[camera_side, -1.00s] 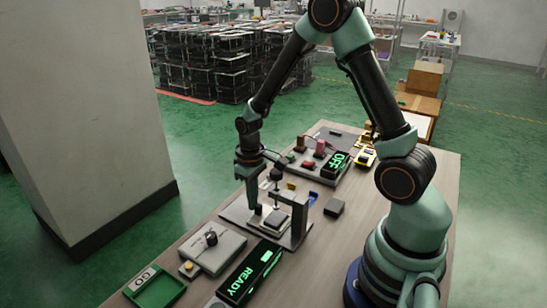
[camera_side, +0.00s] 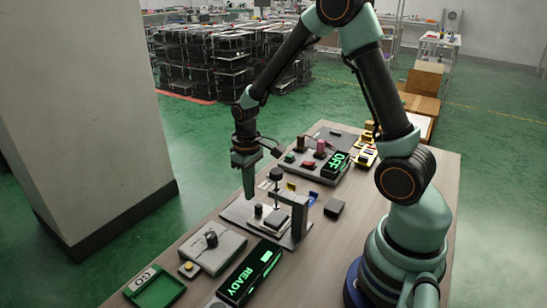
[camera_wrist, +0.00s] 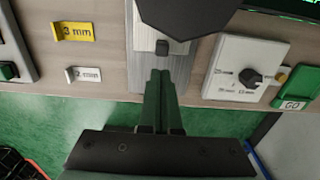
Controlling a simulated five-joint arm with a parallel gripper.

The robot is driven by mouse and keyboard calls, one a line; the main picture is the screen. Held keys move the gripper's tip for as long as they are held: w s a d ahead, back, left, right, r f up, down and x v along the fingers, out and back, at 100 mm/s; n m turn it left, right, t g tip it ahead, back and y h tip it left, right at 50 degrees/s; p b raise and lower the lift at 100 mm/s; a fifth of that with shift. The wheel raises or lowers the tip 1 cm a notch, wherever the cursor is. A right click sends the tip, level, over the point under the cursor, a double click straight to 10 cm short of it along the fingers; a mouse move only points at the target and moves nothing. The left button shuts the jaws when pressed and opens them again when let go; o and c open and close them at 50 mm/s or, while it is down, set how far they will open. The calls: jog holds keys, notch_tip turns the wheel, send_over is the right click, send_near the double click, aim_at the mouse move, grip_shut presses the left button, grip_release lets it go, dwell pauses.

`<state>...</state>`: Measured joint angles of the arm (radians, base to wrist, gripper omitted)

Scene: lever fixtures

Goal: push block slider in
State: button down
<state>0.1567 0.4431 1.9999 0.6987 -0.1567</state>
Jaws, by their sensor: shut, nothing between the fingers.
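The slider fixture is a pale metal plate (camera_side: 238,212) with a bracket arm (camera_side: 297,205) and a black-knobbed clamp (camera_side: 276,174). In the wrist view a small dark block (camera_wrist: 162,47) sits on the metal rail (camera_wrist: 180,70), partly under the dark knob (camera_wrist: 185,15). My gripper (camera_side: 250,196) has green fingers, shut and empty, pointing down at the outer end of the plate. In the wrist view its fingertips (camera_wrist: 160,74) line up with the small block, a short gap away.
A grey dial box (camera_side: 212,248), a READY display (camera_side: 250,272) and a green GO tray (camera_side: 157,290) stand nearer the camera. Yellow 3 mm (camera_wrist: 74,32) and white 2 mm (camera_wrist: 84,74) tags lie beside the rail. A switch panel with an OFF display (camera_side: 335,165) is behind.

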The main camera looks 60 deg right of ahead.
notch_tip(320, 180, up, 5)
jog(key=shift+r, duration=0.1)
dwell(0.5)
jog(key=s+a+r+t, duration=0.2)
jog(key=s+a+r, duration=0.1)
jog(key=r, duration=0.4)
jog(key=s+a+r+t, duration=0.3)
jog(key=s+r, duration=0.3)
jog(key=r, duration=0.1)
jog(key=shift+s+t, duration=0.25)
jog(key=shift+t, duration=0.05)
